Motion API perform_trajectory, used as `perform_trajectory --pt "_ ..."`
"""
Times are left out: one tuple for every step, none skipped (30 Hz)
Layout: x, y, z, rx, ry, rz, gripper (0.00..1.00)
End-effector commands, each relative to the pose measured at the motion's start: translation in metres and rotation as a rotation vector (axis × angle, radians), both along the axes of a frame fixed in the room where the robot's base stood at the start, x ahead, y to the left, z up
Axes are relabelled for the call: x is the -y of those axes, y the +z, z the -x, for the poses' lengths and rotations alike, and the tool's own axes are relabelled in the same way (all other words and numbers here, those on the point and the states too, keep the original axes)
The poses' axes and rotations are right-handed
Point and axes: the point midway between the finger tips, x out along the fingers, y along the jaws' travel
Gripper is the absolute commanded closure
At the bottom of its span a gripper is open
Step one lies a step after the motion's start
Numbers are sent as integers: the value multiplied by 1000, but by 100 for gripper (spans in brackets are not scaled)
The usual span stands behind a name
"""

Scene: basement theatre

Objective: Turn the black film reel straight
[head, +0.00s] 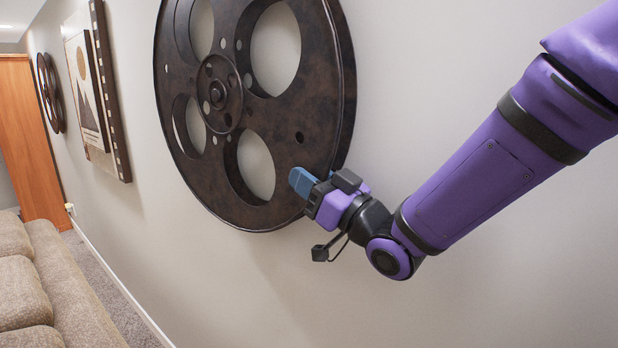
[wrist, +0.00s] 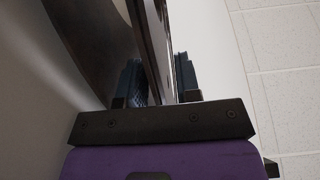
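The black film reel (head: 305,110), a large dark brown-black disc with round cut-outs and a small hub, hangs on the pale wall. Its top is cut off in the head view, and I cannot tell how far it is tilted. My gripper (head: 303,183) is at the reel's lower right edge. In the wrist view, the blue fingers of my gripper (wrist: 161,80) stand on either side of a plate of the reel (wrist: 157,45), close against it.
A framed picture (head: 86,90) with a film-strip border (head: 110,90) and a smaller reel (head: 48,92) hang farther left on the wall. A beige sofa (head: 40,285) stands at lower left. An orange-brown wooden panel (head: 30,140) is beyond. The wall below the reel is clear.

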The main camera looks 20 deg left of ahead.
Motion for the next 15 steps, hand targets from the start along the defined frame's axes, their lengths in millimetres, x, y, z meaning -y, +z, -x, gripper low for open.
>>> perform_trajectory --pt "0 0 0 0 0 0 69" --pt "0 0 0 0 0 0 74" --pt "0 0 0 0 0 0 83" --pt "0 0 0 0 0 0 90" --pt "0 0 0 0 0 0 97" --pt "0 0 0 0 0 0 100" --pt "0 0 0 0 0 0 100" --pt "0 0 0 0 0 0 100" --pt "0 0 0 0 0 0 100" --pt "0 0 0 0 0 0 100" --pt "0 0 0 0 0 0 100" --pt "0 0 0 0 0 0 100" --pt "1 1 0 -1 0 2 100" --pt "1 2 0 -1 0 4 100" --pt "2 4 1 -3 1 10 100"
